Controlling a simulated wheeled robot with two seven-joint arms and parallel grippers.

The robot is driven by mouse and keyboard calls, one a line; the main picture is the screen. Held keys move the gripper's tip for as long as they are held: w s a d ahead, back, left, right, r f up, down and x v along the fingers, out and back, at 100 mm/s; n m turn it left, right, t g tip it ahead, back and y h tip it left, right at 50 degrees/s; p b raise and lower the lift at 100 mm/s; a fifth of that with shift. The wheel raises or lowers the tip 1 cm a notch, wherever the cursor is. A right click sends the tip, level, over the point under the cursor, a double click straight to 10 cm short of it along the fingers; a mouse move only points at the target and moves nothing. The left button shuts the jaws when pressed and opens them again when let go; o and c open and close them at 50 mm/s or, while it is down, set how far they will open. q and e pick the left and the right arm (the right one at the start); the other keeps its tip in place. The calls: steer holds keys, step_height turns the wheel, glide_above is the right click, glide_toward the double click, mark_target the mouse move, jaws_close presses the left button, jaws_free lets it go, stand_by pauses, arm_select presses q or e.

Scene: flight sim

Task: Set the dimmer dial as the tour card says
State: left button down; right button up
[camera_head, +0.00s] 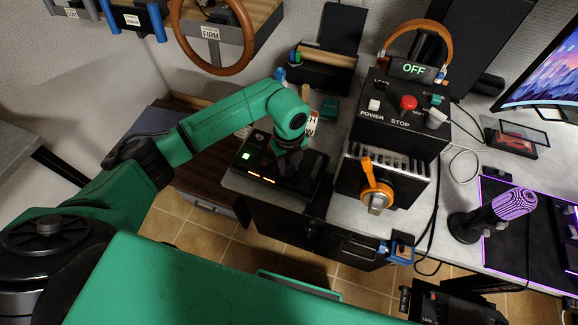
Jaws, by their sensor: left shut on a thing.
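A low black box (250,178) with a lit green square and orange light bars stands on the grey desk, left of the control box. My left gripper (289,168) points down onto the right part of this box. It is shut on what appears to be the dimmer dial, which the fingers hide. A white card (311,126) with dark letters stands just behind my left wrist. The wrist covers part of it, so I cannot read its full text. My right gripper is not in view.
Right of the gripper stands a black control box (385,125) with POWER and STOP buttons, an OFF display and an orange-handled lever (374,184). A black organizer (318,75) stands behind. A purple-striped joystick (508,207) and a monitor (545,72) are at the right.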

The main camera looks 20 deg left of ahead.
arm_select(q)
steer(key=m+b, duration=0.4)
steer(key=m, duration=0.2)
steer(key=shift+f, duration=0.2)
steer(key=m+b, duration=0.4)
steer(key=m, duration=0.1)
steer(key=shift+m, duration=0.4)
steer(key=m+b, duration=0.4)
steer(key=m, duration=0.1)
steer(key=m+b, duration=0.3)
steer(key=m, duration=0.2)
steer(key=shift+r, duration=0.2)
steer(key=c, duration=0.5)
jaws_free()
steer(key=shift+c, duration=0.2)
